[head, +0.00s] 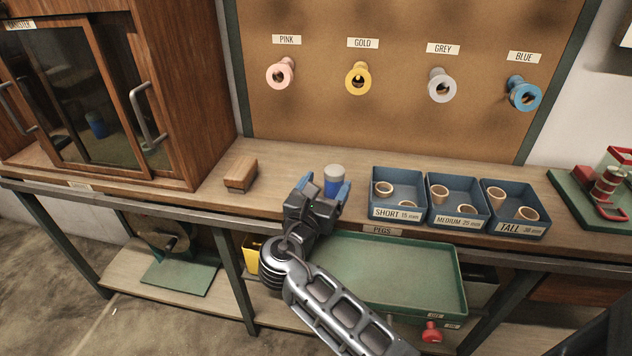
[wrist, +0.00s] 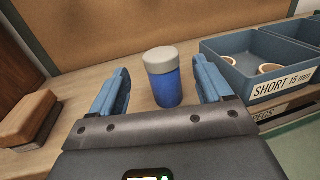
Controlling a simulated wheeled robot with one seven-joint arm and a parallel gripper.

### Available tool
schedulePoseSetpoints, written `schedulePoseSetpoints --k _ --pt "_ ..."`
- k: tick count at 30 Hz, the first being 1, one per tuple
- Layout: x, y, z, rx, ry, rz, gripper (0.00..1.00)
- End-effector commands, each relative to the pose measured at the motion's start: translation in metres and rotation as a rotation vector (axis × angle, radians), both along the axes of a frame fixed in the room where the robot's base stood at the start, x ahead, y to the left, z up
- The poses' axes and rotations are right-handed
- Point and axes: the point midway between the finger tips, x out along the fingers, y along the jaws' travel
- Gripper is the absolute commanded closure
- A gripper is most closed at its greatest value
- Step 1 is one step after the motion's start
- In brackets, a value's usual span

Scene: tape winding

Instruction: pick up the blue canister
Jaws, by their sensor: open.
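The blue canister (head: 334,178) with a pale grey lid stands upright on the wooden bench. It also shows in the wrist view (wrist: 166,85), between and a little beyond the two blue fingers. My gripper (head: 323,191) is open and empty, right in front of the canister. In the wrist view my gripper (wrist: 160,92) has one finger on each side of the canister's line, with a gap to the left finger and a smaller gap to the right one. The lower part of the canister is partly hidden by my gripper in the head view.
A wooden block (head: 240,174) lies left of the canister. The short peg bin (head: 397,212) stands close on the right, with the medium bin (head: 456,221) and tall bin (head: 514,228) beyond. A green tray (head: 390,275) sits below the bench edge. A wooden cabinet (head: 185,75) stands at left.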

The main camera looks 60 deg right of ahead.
Motion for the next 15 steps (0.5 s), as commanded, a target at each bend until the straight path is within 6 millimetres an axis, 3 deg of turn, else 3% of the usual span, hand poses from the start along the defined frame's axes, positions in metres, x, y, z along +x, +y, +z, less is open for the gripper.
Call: schedulePoseSetpoints --k 15 --pt "0.008 -0.061 -0.003 0.0 0.0 0.0 0.21"
